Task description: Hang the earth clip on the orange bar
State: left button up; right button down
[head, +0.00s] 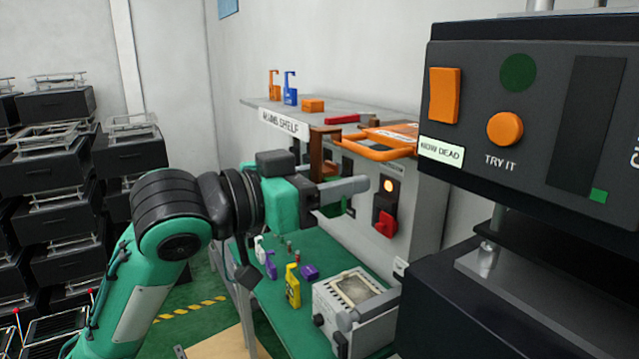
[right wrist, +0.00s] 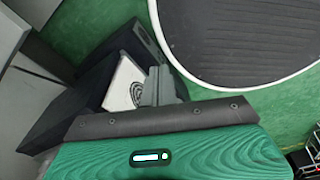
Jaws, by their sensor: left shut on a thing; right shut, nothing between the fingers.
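The orange bar (head: 375,152) sticks out like a frame from the front of the shelf. A brown clip-like piece (head: 323,144), which looks like the earth clip, stands upright at the bar's left end. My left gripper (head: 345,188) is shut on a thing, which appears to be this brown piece. My right gripper (right wrist: 160,86) is shut and empty in the right wrist view, out of the head view.
The shelf (head: 355,113) carries orange, blue and red items. Below, a green bench (head: 262,290) holds a yellow item (head: 293,286), purple items and a white meter box (head: 352,308). A dark control panel (head: 540,120) marked "NOW DEAD" blocks the right. Black crates (head: 58,150) are stacked left.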

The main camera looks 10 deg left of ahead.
pick_arm(q)
jog(key=shift+w+d+f+b, duration=0.35)
jog(key=shift+w+d, duration=0.35)
jog(key=shift+d, duration=0.2)
jog(key=shift+w+d+f+b, duration=0.3)
jog(key=shift+w+d, duration=0.35)
jog(key=shift+d, duration=0.25)
jog(key=o, duration=1)
jog(key=shift+o, duration=0.2)
